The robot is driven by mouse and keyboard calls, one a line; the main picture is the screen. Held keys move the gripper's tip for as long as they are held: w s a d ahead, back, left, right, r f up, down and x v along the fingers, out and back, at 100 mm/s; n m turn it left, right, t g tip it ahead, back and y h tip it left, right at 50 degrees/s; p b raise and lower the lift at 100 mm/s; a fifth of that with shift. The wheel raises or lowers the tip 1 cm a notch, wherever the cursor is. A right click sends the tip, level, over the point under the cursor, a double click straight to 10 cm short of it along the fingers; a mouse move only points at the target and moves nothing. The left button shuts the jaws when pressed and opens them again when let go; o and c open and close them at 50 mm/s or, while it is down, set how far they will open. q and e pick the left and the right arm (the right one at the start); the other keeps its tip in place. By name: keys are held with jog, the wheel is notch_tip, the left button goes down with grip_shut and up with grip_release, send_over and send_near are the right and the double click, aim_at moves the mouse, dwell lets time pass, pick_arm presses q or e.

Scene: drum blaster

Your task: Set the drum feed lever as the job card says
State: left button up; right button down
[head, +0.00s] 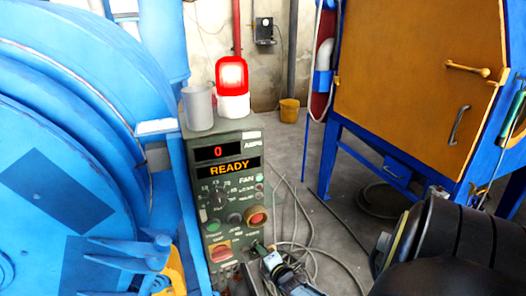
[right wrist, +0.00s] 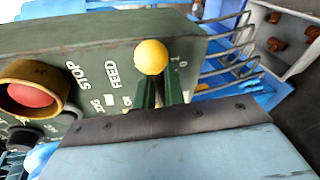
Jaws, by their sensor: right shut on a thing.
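The drum feed lever shows in the right wrist view as a yellow ball knob (right wrist: 151,57) beside the word FEED, with marks 1 and 0 to its right. My right gripper (right wrist: 158,92) is shut on the lever just below the knob; its fingers hide most of the stem. In the head view, my right gripper (head: 260,248) is at the lower right of the green control cabinet (head: 242,206). The cabinet's displays (head: 228,167) read 0 and READY. I cannot make out a job card. My left gripper is not in view.
A red stop button (right wrist: 32,95) sits left of the lever. The blue drum machine (head: 75,120) is close at left. Cables (head: 312,225) lie on the floor at right.

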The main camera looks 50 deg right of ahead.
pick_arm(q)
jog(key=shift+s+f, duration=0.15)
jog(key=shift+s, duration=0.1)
pick_arm(e)
jog(key=c, duration=1.5)
grip_release()
jog(key=shift+s+r, duration=0.1)
